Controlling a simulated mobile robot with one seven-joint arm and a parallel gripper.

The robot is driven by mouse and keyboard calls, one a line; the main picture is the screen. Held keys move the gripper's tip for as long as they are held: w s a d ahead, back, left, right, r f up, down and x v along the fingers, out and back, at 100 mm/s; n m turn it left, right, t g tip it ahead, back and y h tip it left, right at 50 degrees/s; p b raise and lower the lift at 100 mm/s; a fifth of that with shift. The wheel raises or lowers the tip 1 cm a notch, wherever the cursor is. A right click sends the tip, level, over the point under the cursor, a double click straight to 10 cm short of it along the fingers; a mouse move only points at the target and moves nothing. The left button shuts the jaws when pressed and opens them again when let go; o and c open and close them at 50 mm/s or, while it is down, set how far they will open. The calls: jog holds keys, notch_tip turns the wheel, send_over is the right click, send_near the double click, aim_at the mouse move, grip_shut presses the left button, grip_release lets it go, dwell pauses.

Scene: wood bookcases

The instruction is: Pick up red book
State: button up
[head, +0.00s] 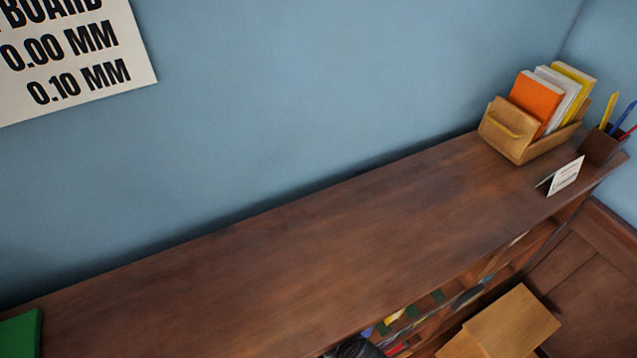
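I see no book that is plainly red. An orange to orange-red book (536,100) stands tilted in a wooden holder (512,146) at the far right end of the bookcase top. A white book (560,92) and a yellow book (584,78) stand behind it in the same holder. A small red patch (398,349) shows among items on the shelf below, too little to tell what it is. My gripper is not visible. A dark rounded shape at the bottom edge is cut off and cannot be made out.
The brown bookcase top (280,255) is mostly clear. A pen cup (602,146) and a small white card (566,176) stand near the holder. A green item (20,333) lies at the left end. A light wooden piece (505,325) is below, in front.

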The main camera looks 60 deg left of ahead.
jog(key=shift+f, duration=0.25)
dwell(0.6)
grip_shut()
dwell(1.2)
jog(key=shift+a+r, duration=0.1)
